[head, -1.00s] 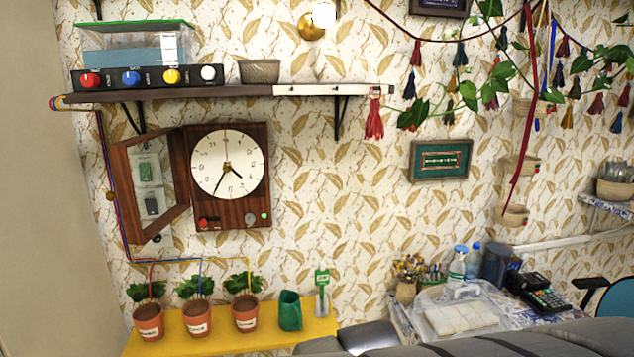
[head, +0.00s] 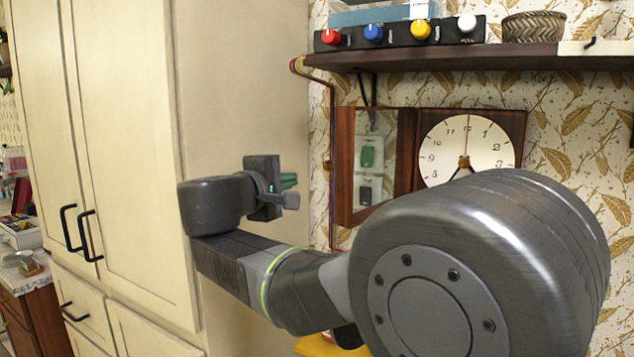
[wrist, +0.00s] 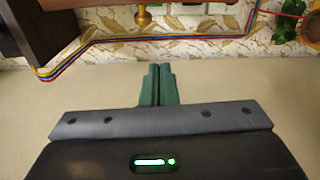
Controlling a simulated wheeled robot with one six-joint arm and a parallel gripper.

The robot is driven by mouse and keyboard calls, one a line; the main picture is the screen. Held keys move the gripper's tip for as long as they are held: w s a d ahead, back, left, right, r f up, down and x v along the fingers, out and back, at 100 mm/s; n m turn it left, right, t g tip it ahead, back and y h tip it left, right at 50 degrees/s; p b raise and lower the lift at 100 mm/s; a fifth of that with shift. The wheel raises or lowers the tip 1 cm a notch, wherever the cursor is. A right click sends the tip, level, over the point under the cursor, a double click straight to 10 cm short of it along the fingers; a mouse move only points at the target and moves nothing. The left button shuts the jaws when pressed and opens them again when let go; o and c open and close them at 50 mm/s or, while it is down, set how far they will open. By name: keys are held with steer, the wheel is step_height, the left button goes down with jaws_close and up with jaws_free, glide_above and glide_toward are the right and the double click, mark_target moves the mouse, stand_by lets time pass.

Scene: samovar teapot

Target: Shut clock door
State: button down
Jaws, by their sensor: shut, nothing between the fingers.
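The clock (head: 467,140) hangs on the wall, its lower part hidden behind my arm in the head view. Its wood-framed glass door (head: 344,165) stands open on the clock's left side, swung out from the wall. Green and white items show within its frame. My gripper (head: 289,181) is left of the door and apart from it in the picture, in front of the pale cabinet side. Its green fingers are together and empty; they also show in the wrist view (wrist: 157,84), pointing towards the wall strip with the coloured wires.
A shelf (head: 450,59) with a knob box (head: 400,33) and a basket (head: 534,26) is above the clock. A tall cream cabinet (head: 125,130) fills the left. Coloured wires (wrist: 150,40) and a brass knob (wrist: 143,16) show beyond my fingers. A yellow surface (head: 325,346) is below.

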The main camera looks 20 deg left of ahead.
steer(key=w+d+r+p, duration=0.1)
steer(key=w+d+p, duration=0.1)
steer(key=w, duration=0.5)
steer(key=shift+w+d+t+p, duration=0.3)
steer(key=shift+w+p, duration=0.1)
steer(key=shift+p, duration=0.15)
steer(key=shift+y, duration=0.3)
